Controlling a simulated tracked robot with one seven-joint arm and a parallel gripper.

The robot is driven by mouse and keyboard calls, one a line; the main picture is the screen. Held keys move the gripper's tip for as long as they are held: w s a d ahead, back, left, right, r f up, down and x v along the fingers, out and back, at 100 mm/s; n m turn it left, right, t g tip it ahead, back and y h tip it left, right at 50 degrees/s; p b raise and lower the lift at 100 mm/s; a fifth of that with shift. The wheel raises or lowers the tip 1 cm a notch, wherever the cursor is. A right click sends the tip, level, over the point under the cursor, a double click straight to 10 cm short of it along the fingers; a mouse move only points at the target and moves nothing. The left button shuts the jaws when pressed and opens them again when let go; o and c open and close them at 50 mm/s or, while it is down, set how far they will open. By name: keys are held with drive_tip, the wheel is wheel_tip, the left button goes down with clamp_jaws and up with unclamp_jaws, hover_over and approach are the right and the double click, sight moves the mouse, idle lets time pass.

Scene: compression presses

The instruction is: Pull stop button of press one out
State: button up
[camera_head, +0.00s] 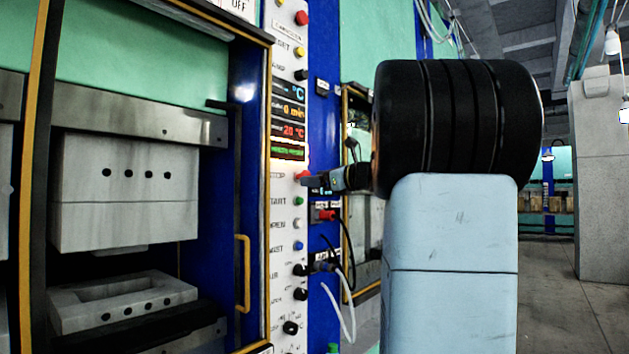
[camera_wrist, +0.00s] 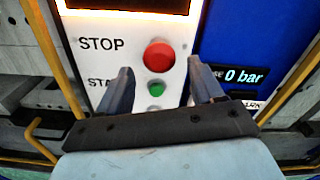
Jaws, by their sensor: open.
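The red stop button (camera_wrist: 158,56) sits on a white control panel, right of the word STOP, in the wrist view. In the head view the stop button (camera_head: 302,175) shows small on the panel strip, partly behind my fingertips. My gripper (camera_wrist: 156,84) is open, with its two fingers spread to the left and right below the red button. In the head view my gripper (camera_head: 318,181) reaches the panel from the right at about the button's height. I cannot tell whether the fingers touch the panel. Nothing is held.
A green button (camera_wrist: 155,89) lies just below the stop button, between my fingers. The panel (camera_head: 285,225) carries more buttons, knobs and lit displays. A yellow door handle (camera_head: 243,272) stands left of it. Cables (camera_head: 345,262) hang to the right, below my gripper.

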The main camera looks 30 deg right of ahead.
drive_tip(key=v, duration=1.3)
drive_tip(key=s+a+f+n+g, duration=0.35)
drive_tip(key=a+f+n, duration=0.25)
drive_tip(key=a+f, duration=0.3)
drive_tip(key=s+a+f+n+g, duration=0.2)
drive_tip(key=a+f+n+g, duration=0.4)
drive_tip(key=a, duration=0.5)
drive_tip(key=s+a+f+n+g+h, duration=0.1)
drive_tip(key=s+a+f+n+h, duration=0.2)
drive_tip(key=s+f+n, duration=0.3)
drive_tip(key=s+a+f+n+g+h, duration=0.1)
drive_tip(key=s+a+f+n+h, duration=0.2)
drive_tip(key=s+f+n, duration=0.4)
wheel_tip(320, 180, down, 3)
drive_tip(key=a+n, duration=0.1)
drive_tip(key=n, duration=0.3)
drive_tip(key=shift+a+f, duration=0.1)
drive_tip(key=shift+f, duration=0.05)
drive_tip(key=shift+c, duration=0.2)
idle(1.1)
